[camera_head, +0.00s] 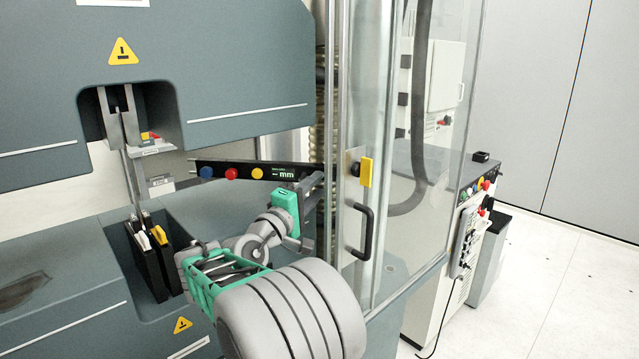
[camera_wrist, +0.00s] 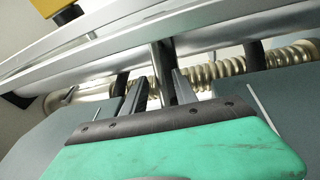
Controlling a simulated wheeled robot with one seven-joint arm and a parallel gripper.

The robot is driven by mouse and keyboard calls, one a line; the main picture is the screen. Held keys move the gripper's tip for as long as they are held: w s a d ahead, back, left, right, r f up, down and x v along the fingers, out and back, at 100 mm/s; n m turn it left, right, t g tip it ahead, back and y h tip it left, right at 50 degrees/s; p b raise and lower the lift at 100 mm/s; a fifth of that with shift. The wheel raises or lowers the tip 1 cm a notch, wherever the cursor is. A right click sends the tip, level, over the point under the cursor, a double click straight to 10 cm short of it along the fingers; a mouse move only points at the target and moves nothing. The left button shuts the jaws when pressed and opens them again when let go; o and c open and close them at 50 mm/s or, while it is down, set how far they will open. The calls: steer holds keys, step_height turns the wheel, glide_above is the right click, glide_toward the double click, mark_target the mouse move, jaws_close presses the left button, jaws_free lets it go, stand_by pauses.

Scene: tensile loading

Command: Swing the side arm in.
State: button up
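The side arm (camera_head: 232,170) is a dark bar with blue, red and yellow knobs and an "mm" label. In the head view it reaches left from near the clear guard, across the front of the machine, towards the specimen area. My gripper (camera_head: 312,183) is at the bar's right end. In the wrist view my gripper (camera_wrist: 158,88) has its two fingers apart, with a dark post (camera_wrist: 160,66) between them. A gap shows on the post's left side; contact on the right cannot be told. The bar's knobs are not seen in the wrist view.
The clear guard door (camera_head: 425,140), with a black handle (camera_head: 364,232) and yellow latch (camera_head: 366,171), stands close right of my gripper. The upper grip (camera_head: 122,118) and dark lower fixture (camera_head: 148,262) are left. A control box (camera_head: 468,235) is further right.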

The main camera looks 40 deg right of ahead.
steer(key=x, duration=0.2)
steer(key=shift+w+d, duration=0.1)
steer(key=shift+d, duration=0.15)
jaws_close()
stand_by(1.2)
